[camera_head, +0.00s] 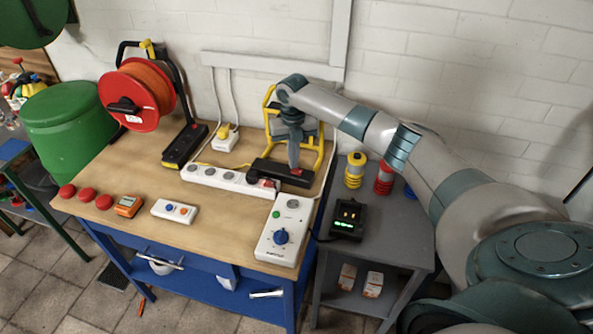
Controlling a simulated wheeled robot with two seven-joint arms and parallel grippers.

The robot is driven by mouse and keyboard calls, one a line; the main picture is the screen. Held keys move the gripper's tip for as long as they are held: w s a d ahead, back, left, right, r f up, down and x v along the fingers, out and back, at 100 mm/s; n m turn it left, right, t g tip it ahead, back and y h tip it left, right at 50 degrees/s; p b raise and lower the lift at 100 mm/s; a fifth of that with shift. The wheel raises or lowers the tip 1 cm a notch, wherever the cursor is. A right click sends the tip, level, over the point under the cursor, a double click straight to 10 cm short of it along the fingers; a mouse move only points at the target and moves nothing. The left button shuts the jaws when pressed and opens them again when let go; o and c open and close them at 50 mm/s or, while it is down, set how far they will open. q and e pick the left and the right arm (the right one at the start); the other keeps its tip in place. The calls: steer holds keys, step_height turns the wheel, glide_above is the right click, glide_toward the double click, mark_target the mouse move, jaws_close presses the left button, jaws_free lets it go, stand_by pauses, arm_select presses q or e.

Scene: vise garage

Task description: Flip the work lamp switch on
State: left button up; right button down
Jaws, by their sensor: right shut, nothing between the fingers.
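The work lamp (318,157) has a yellow tubular frame and stands at the back right of the wooden bench, partly hidden behind my right arm. A black base bar (268,167) lies at its foot. My right gripper (293,167) points down in front of the lamp, shut and empty, its tips close to the black bar; I cannot tell whether they touch it. A white power strip (228,178) runs in front of the bar, with a reddish spot near its right end. I cannot make out the lamp's switch or its position. My left gripper is out of view.
A red cable reel (130,97) stands at the back left. A white control box with a blue knob (281,237) sits at the bench's right front. A black charger (347,219) and coloured spools (355,172) occupy the grey side table. The bench's middle front (215,240) is clear.

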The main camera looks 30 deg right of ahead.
steer(key=shift+s+f+b, duration=0.1)
steer(key=shift+f+b, duration=0.3)
steer(key=shift+f, duration=0.45)
stand_by(1.0)
steer(key=shift+r+p, duration=3)
steer(key=shift+r, duration=0.55)
steer(key=shift+a, duration=0.1)
